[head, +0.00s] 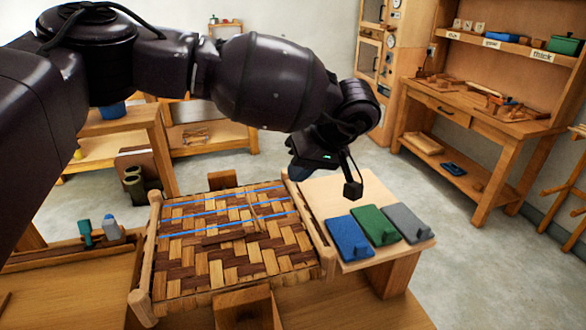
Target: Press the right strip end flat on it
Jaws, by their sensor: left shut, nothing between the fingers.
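The woven bark seat (232,268) has light and dark brown strips in a wooden frame and lies below my arm, left of centre. Several thin blue lines (190,217) run across its far half. A narrow brown strip (224,238) lies across the middle of the weave. I cannot tell for certain which piece is the right strip end, or whether it is raised. My left gripper (353,190) is shut and empty, pointing down to the right of the seat, above the pale side board. My right gripper is out of view.
A pale side board (320,190) right of the seat carries a blue block (349,238), a green block (377,225) and a grey block (407,222), each with a handle. Small bottles (111,227) stand left of the seat. A wooden workbench (470,115) stands at the back right.

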